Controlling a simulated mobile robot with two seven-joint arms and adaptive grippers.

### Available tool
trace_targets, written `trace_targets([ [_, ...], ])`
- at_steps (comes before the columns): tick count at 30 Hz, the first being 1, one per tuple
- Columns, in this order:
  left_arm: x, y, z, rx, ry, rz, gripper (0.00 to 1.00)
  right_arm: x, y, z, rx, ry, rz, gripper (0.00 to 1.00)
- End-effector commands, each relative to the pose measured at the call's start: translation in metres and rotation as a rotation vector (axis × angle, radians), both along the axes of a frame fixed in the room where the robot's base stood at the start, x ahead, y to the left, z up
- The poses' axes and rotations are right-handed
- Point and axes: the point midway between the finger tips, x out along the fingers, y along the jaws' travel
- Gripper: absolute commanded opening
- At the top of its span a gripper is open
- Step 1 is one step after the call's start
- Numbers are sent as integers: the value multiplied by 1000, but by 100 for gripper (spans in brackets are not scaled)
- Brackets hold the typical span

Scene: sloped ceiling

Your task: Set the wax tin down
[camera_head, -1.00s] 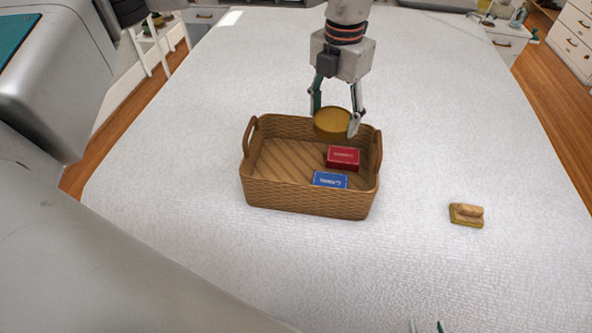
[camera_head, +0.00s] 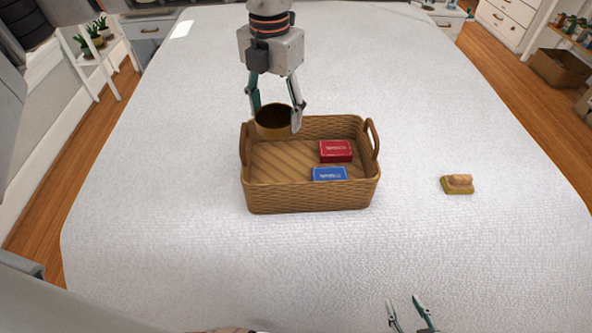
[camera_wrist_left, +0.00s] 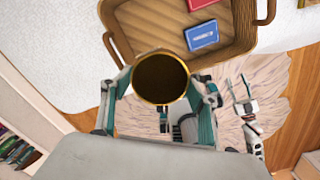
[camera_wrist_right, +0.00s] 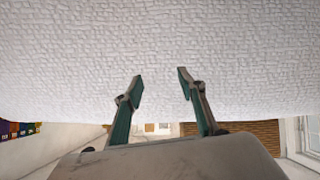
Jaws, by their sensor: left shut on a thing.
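The wax tin, a round golden-brown tin with a dark top (camera_head: 273,122), is between the fingers of my left gripper (camera_head: 275,108), which is shut on it. The tin appears in front of the back left rim of the wicker basket (camera_head: 310,198), held up. In the left wrist view the tin (camera_wrist_left: 160,78) shows its dark round face between the fingertips, overlapping the basket's edge (camera_wrist_left: 245,42). My right gripper (camera_head: 408,312) is at the bottom of the head view. It is open and empty, also in the right wrist view (camera_wrist_right: 160,82).
A red box (camera_head: 336,151) and a blue box (camera_head: 330,174) lie in the right half of the basket; its left half is bare. A wooden-looking brush or block (camera_head: 457,184) lies to the right on the white table (camera_head: 150,190). Much of the table is clear.

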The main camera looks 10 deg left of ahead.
Motion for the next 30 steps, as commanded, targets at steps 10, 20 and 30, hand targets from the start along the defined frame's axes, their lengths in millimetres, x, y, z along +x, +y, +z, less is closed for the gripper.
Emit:
trace_targets([
  [10, -1, 0, -72, 1, 6, 0, 32, 0, -3, -8, -9, 3, -1, 40],
  [20, -1, 0, -143, 0, 3, 0, 32, 4, -4, -11, -16, -5, 1, 40],
  [30, 0, 0, -169, 1, 2, -1, 32, 5, -4, -9, -16, -11, 2, 40],
])
